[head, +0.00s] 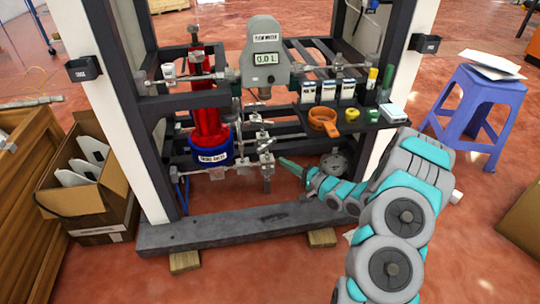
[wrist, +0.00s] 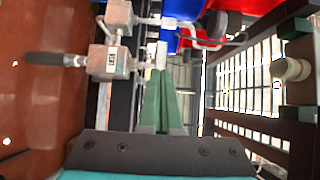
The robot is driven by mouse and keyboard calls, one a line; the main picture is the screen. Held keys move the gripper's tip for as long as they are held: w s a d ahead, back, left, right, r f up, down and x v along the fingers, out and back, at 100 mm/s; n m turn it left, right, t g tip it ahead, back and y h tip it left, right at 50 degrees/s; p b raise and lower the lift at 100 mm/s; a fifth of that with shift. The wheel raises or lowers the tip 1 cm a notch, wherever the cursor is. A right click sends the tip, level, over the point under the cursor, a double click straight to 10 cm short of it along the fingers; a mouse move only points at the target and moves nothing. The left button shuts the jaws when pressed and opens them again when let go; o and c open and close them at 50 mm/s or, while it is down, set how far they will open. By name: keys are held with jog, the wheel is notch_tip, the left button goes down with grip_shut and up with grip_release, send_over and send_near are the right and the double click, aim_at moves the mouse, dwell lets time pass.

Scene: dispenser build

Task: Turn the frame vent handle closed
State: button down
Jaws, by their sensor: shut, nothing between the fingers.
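A metal valve block (wrist: 108,61) with a small label, too small to read surely, is at the upper left in the wrist view. A dark-gripped handle (wrist: 52,59) sticks out from it to the left. In the head view this looks like the lower valve (head: 267,158) on the frame, with its handle (head: 267,183) hanging down. I take it as the frame vent handle. My gripper (head: 283,161) has its green fingers together, just right of that valve. In the wrist view the shut fingers (wrist: 163,78) lie right of the block, apart from the handle, holding nothing.
A red and blue cylinder (head: 209,125) stands left of the valves. Above are a meter (head: 264,58) reading 0.0 L and a shelf (head: 350,124) with bottles and an orange clamp. The frame's bottom beam (head: 235,222) runs below. A purple stool (head: 480,105) stands right.

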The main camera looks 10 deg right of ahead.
aim_at(260, 153)
jog(key=shift+b+x, duration=0.3)
jog(key=shift+x, duration=3.4)
jog(key=shift+a+m+t+h, duration=0.35)
jog(key=shift+m+t+h, duration=0.3)
jog(key=shift+h, duration=0.25)
jog(key=shift+a+m+t+h+b, duration=0.3)
jog(key=shift+m+h+b, duration=0.2)
jog(key=shift+h, duration=0.1)
jog(key=shift+a+m+t+h, duration=0.15)
jog(key=shift+m+t+h, duration=0.1)
jog(key=shift+m+h, duration=0.35)
jog(key=shift+w+a+n+b, duration=0.3)
jog(key=shift+a+b, duration=0.15)
jog(key=shift+a, duration=0.15)
jog(key=shift+w+a, duration=0.1)
jog(key=shift+a, duration=0.05)
